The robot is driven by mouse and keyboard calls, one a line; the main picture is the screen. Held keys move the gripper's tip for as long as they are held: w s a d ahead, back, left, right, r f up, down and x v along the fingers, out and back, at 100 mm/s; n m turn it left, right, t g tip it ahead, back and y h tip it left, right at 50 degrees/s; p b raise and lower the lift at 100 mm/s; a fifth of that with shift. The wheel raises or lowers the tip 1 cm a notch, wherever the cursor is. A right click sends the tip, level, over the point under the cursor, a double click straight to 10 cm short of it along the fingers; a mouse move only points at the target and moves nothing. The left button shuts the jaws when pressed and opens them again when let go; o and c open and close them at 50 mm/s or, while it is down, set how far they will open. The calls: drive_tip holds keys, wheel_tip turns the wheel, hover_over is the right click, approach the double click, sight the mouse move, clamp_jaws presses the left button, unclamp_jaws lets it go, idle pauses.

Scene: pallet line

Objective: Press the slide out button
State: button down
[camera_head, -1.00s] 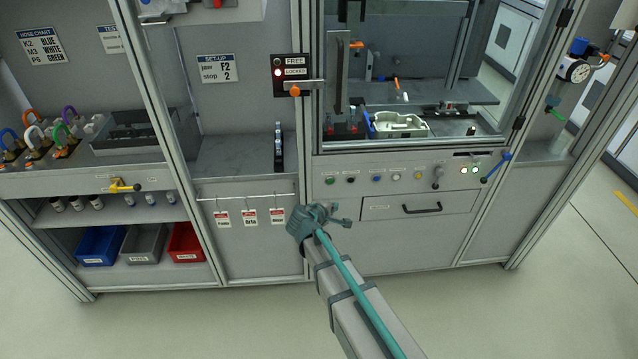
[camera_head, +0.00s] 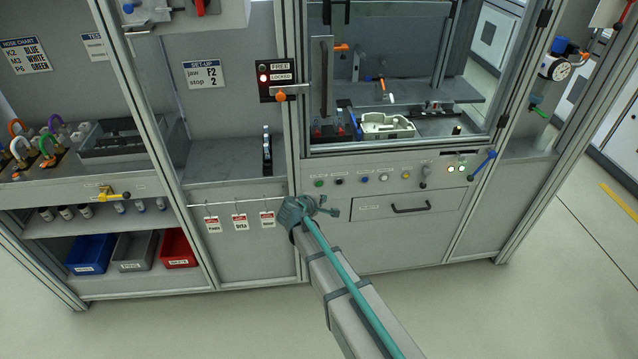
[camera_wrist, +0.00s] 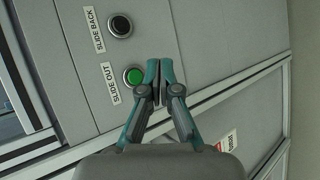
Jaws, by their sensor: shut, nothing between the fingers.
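The slide out button is a round green button (camera_wrist: 133,77) in a dark ring on a grey panel, labelled SLIDE OUT (camera_wrist: 110,83) in the wrist view. In the head view the green button (camera_head: 319,183) is at the left end of the button row. My gripper (camera_wrist: 159,66) has its fingertips together with nothing between them. In the wrist view the tips show just right of the green button and partly overlap its edge; I cannot tell if they touch. In the head view my gripper (camera_head: 326,207) is below and slightly right of the button.
A black slide back button (camera_wrist: 119,26) sits beside the green one. Hanging tags (camera_head: 240,220) are left of my gripper. A lock panel (camera_head: 277,79) has a red light at LOCKED.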

drive_tip(key=shift+w+a, duration=0.2)
drive_tip(key=shift+w, duration=0.8)
drive_tip(key=shift+w+a, duration=0.2)
drive_tip(key=shift+w, duration=0.8)
drive_tip(key=shift+w, duration=0.1)
drive_tip(key=shift+w+a, duration=0.1)
drive_tip(key=shift+w, duration=0.2)
drive_tip(key=shift+w+a+b, duration=0.1)
drive_tip(key=shift+w+b, duration=0.25)
drive_tip(key=shift+w, duration=0.05)
idle(0.8)
drive_tip(key=shift+s, duration=0.1)
drive_tip(key=shift+s+d+b, duration=0.2)
drive_tip(key=shift+s+b, duration=0.15)
drive_tip(key=shift+s, duration=0.5)
drive_tip(key=shift+s+d+b, duration=0.25)
drive_tip(key=shift+s+b, duration=0.15)
drive_tip(key=shift+s, duration=0.8)
drive_tip(key=shift+s+d+b, duration=0.25)
drive_tip(key=shift+s+b, duration=0.15)
drive_tip(key=shift+s, duration=0.75)
